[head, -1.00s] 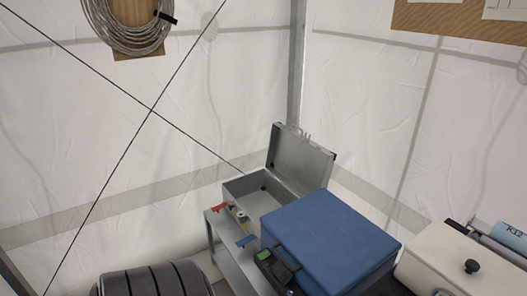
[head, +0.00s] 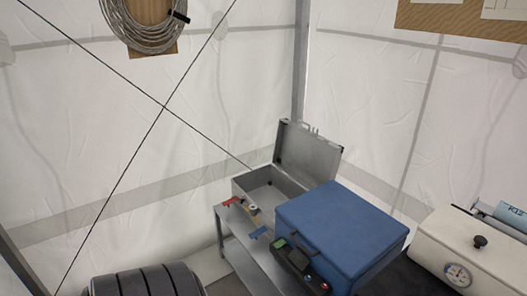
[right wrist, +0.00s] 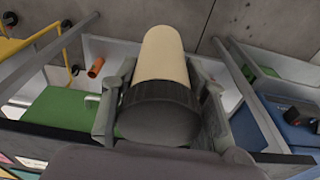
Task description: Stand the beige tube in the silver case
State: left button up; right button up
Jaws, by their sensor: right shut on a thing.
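The silver case (head: 242,187) stands open in the head view, its lid raised at the back and its visible inside bare. It rests on a grey metal stand, partly hidden by a blue case in front. The beige tube (right wrist: 162,55) shows in the right wrist view, with a dark ribbed end towards the camera. My right gripper (right wrist: 160,90) is shut on it, one finger on each side near the dark end. Neither the tube nor my right gripper shows in the head view. My left gripper is not in view.
A closed blue case (head: 340,225) with a dark control panel stands right in front of the silver case. Small red (head: 232,201) and blue (head: 257,232) items lie at the stand's front. A white box with a gauge (head: 457,275) is at right, a black ribbed object (head: 145,281) at lower left.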

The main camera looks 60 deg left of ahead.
aim_at(262, 201)
jog(key=k+u, duration=0.15)
jog(key=u, duration=0.3)
jog(key=k+j+u, duration=0.1)
jog(key=u, duration=0.35)
jog(key=i+j+u, duration=0.1)
jog(key=u, duration=0.3)
jog(key=i+j+u, duration=0.15)
jog(key=u, duration=0.2)
jog(key=i+j+u, duration=0.1)
jog(key=u, duration=0.3)
jog(key=i+j, duration=0.1)
jog(key=i, duration=1)
jog(key=i+j, duration=0.15)
jog(key=i, duration=0.95)
